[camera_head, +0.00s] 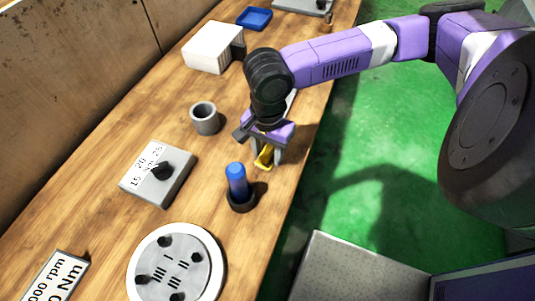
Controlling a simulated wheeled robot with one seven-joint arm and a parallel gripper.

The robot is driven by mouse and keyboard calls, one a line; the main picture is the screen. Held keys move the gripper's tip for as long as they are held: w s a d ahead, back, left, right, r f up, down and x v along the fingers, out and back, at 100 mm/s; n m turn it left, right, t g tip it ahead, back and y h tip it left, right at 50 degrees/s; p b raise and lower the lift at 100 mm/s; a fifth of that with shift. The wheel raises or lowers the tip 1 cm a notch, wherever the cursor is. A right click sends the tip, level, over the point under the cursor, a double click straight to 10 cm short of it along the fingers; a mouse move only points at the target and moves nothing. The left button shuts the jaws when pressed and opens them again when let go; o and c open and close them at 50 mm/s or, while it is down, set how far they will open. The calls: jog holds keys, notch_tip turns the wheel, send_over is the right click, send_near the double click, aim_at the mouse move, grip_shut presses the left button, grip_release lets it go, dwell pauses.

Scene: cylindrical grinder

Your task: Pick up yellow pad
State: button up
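The yellow pad (264,158) shows as a small yellow shape low between the fingers of my gripper (268,152), near the right edge of the wooden table. My gripper points down, and its purple body and wrist hide part of the pad. I cannot tell whether the fingers touch the pad or whether the pad rests on the table.
A blue-topped cylinder in a dark holder (238,185) stands just in front of my gripper. A grey cup (204,118), a dial box (158,172) and a white box (212,47) are to the left. A round plate (215,260) lies nearer. Green floor lies right of the table edge.

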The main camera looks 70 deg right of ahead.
aim_at(268, 149)
grip_shut()
jog(key=shift+r, duration=0.1)
notch_tip(268, 149, up, 20)
jog(key=p, duration=0.1)
dwell(0.5)
